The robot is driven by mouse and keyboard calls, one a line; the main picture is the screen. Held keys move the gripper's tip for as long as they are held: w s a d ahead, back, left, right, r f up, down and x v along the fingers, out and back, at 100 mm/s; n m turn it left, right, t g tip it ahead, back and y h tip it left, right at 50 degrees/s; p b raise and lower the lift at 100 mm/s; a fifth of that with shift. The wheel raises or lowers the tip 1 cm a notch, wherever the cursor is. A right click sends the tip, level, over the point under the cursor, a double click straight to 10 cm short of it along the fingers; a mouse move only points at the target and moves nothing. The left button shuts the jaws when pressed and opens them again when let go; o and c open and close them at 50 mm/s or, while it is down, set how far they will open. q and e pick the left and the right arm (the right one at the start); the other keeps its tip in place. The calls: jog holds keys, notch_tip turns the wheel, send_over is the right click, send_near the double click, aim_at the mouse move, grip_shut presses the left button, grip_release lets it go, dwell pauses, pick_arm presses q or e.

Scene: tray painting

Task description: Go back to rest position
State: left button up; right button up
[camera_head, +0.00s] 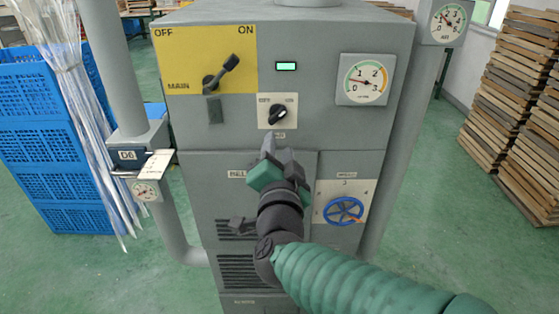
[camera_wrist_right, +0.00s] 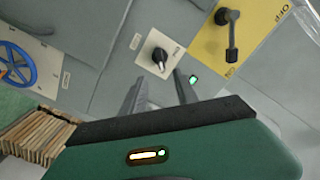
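My right gripper (camera_head: 278,153) is in front of the grey cabinet (camera_head: 185,208), just below the small black selector knob (camera_head: 279,114). In the right wrist view the fingers (camera_wrist_right: 158,92) are apart with nothing between them, and the knob (camera_wrist_right: 158,59) lies beyond their tips. The knob's pointer tilts to the upper right in the head view. The main switch lever (camera_head: 222,71) on the yellow plate (camera_head: 185,50) points up and right, towards ON. The green indicator (camera_head: 286,66) is lit. My left gripper is not in view.
A blue valve wheel (camera_head: 344,211) is right of my right forearm. A dial gauge (camera_head: 366,81) sits above it. Grey pipes (camera_head: 405,150) flank the cabinet. Blue crates (camera_head: 45,140) stand left, stacked wooden trays (camera_head: 515,110) right. Green floor (camera_head: 440,215) is clear between.

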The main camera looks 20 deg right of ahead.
jog(key=v, duration=0.3)
jog(key=shift+s+a, duration=0.1)
jog(key=shift+s, duration=0.25)
notch_tip(320, 180, down, 16)
jog(key=w+a+n+g+y, duration=0.1)
jog(key=a+n+g+y, duration=0.1)
jog(key=n+g+y, duration=0.4)
jog(key=s+d+f+n+g, duration=0.3)
jog(key=s+f+g, duration=0.1)
jog(key=s+f, duration=0.4)
jog(key=s+d+f+n+g+h, duration=0.1)
jog(key=s+d+f+n+g, duration=0.2)
jog(key=s+f, duration=0.5)
notch_tip(320, 180, down, 4)
jog(key=shift+s+d+r+g, duration=0.15)
jog(key=shift+s+d+g, duration=0.15)
jog(key=shift+d+g, duration=0.5)
jog(key=shift+a, duration=0.15)
